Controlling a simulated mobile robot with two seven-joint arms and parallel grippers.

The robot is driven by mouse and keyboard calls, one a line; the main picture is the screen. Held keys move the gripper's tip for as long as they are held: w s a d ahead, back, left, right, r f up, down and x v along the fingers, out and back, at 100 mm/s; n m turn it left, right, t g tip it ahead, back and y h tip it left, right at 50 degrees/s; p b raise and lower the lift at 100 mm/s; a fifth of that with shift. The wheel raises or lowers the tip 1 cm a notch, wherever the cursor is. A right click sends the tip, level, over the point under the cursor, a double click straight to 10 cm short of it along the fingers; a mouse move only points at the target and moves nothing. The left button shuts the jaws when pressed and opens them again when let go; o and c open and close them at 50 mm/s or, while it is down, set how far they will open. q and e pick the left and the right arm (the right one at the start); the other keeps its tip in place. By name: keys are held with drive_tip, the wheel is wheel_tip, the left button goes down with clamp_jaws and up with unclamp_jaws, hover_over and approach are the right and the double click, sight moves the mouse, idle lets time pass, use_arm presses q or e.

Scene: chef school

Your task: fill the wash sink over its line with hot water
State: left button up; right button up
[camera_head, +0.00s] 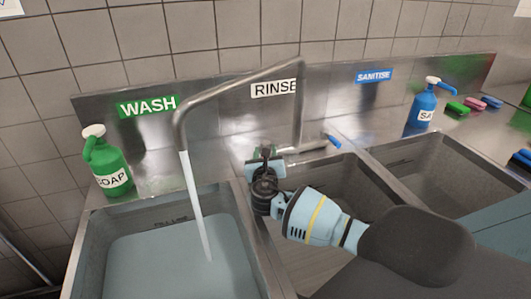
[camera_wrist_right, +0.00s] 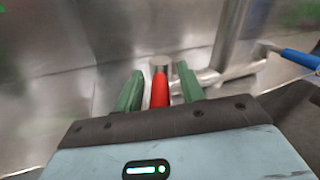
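The wash sink (camera_head: 97,235) stands at the left under the green WASH sign (camera_head: 148,106). Grey-blue water (camera_head: 160,262) covers its inside, its surface close below the fill-line mark (camera_head: 171,222) on the back wall. A stream from the bent metal faucet (camera_head: 235,84) falls into it. My right gripper (camera_head: 264,155) is at the tap base behind the sinks. In the wrist view, its green fingers (camera_wrist_right: 160,90) stand on either side of the red tap handle (camera_wrist_right: 159,91), with small gaps showing, so it looks open around it. My left gripper is out of view.
A blue tap handle (camera_head: 332,141) is right of my gripper. The rinse sink (camera_head: 370,190) and sanitise sink (camera_head: 440,165) lie to the right. A green soap bottle (camera_head: 108,165) and a blue sanitiser bottle (camera_head: 424,105) stand on the ledge, with sponges (camera_head: 474,103) at far right.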

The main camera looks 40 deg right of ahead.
drive_tip(key=v, duration=0.7)
drive_tip(key=shift+s+a+p, duration=0.25)
drive_tip(key=shift+s+p, duration=0.1)
drive_tip(key=shift+p, duration=0.05)
idle(0.8)
